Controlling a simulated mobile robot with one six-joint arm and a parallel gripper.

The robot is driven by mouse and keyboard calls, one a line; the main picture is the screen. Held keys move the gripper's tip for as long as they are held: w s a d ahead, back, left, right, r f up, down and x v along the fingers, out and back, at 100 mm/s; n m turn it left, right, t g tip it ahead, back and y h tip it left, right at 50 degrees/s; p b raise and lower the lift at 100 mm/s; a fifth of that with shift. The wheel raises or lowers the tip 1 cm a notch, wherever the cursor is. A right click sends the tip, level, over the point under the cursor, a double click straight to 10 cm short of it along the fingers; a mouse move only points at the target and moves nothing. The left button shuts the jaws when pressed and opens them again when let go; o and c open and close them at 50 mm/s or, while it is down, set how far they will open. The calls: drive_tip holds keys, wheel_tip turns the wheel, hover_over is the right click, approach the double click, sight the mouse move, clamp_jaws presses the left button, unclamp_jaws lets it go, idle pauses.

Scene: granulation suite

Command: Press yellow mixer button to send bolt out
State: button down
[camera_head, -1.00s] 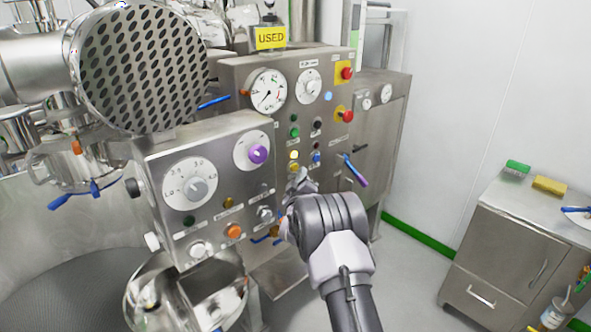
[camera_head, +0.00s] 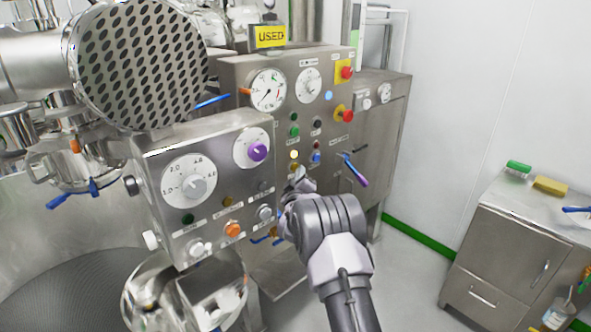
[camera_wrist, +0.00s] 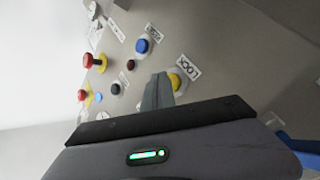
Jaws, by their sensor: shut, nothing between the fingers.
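The yellow button (camera_wrist: 175,82) sits on the steel control panel in the wrist view, beside a white label. In the head view a yellow button (camera_head: 294,166) shows just above my gripper's tip, below a bright yellow-white lamp (camera_head: 294,155). My gripper (camera_head: 299,178) points at the panel, fingers shut and empty. In the wrist view my gripper's fingertips (camera_wrist: 160,78) are just left of the yellow button and overlap its edge in the picture. I cannot tell whether they touch it. I cannot make out a bolt.
A blue button (camera_wrist: 142,46) and red mushroom buttons (camera_wrist: 94,61) are nearby on the panel. A blue-purple handle (camera_head: 355,170) sticks out right of my gripper. A nearer panel with an orange button (camera_head: 233,229) stands at left. Floor at right is clear before the cabinet (camera_head: 505,250).

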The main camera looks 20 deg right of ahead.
drive_tip(key=shift+w+a+b, duration=0.15)
drive_tip(key=shift+w+b, duration=0.15)
drive_tip(key=shift+w, duration=0.1)
idle(0.4)
drive_tip(key=shift+s, duration=0.15)
drive_tip(key=shift+s+d+b, duration=0.25)
drive_tip(key=shift+s+b, duration=0.2)
drive_tip(key=shift+s, duration=0.2)
drive_tip(key=s, duration=0.1)
drive_tip(key=s+d+b, duration=0.1)
drive_tip(key=s, duration=0.1)
drive_tip(key=s+b, duration=0.1)
drive_tip(key=shift+s+d, duration=0.35)
drive_tip(key=shift+d, duration=0.05)
idle(2.0)
